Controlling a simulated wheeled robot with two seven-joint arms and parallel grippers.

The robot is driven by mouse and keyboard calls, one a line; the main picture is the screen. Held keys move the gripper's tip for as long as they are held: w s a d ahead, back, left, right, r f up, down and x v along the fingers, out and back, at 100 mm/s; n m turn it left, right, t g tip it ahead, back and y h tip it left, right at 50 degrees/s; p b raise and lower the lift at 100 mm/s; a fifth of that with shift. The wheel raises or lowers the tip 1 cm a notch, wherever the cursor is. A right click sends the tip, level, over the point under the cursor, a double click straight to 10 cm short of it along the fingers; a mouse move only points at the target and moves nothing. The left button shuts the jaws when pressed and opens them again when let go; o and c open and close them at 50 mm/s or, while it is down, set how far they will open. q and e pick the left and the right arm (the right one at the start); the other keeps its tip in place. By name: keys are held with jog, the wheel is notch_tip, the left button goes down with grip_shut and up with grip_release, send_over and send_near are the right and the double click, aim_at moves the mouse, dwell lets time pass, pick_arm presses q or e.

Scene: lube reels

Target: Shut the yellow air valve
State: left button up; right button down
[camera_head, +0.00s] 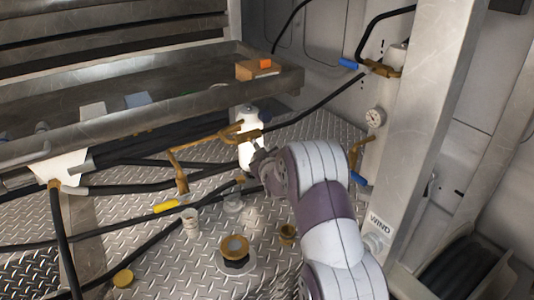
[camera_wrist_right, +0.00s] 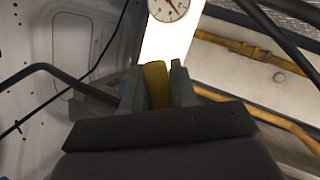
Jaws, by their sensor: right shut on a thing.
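My right gripper (camera_wrist_right: 157,82) is shut on a yellow valve handle (camera_wrist_right: 156,88), which stands up between its two fingers in the right wrist view. In the head view my right arm reaches in from the bottom, and its gripper (camera_head: 260,158) is beside a white upright cylinder (camera_head: 249,138) on the brass piping. The held handle is hidden or too small to make out there. Another yellow handle (camera_head: 166,206) lies at the left, apart from the gripper. My left gripper is not in view.
A pressure gauge (camera_head: 375,116) is on the back wall; a gauge (camera_wrist_right: 168,8) also shows in the right wrist view. Blue handles (camera_head: 349,63) sit on hoses. A metal tray (camera_head: 190,93) overhangs the left. Black hoses cross the tread-plate floor (camera_head: 180,265). A metal post (camera_head: 425,110) stands right.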

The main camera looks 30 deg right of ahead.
jog(key=shift+s+a+f+m+g+y+p, duration=0.1)
jog(key=shift+a+f+m+g+y+p, duration=0.15)
jog(key=shift+a+m+y+p, duration=0.55)
jog(key=shift+s+a+f+m+g+y+p, duration=0.1)
jog(key=shift+a+f+m+g+y+p, duration=0.15)
jog(key=shift+a+m+y+p, duration=0.55)
jog(key=shift+m, duration=0.3)
jog(key=c, duration=1)
grip_release()
jog(key=shift+a, duration=0.1)
jog(key=b+v, duration=0.2)
jog(key=v, duration=1)
jog(key=shift+s+a+r+b, duration=0.15)
jog(key=shift+s+a+b, duration=0.1)
jog(key=shift+s+b, duration=0.05)
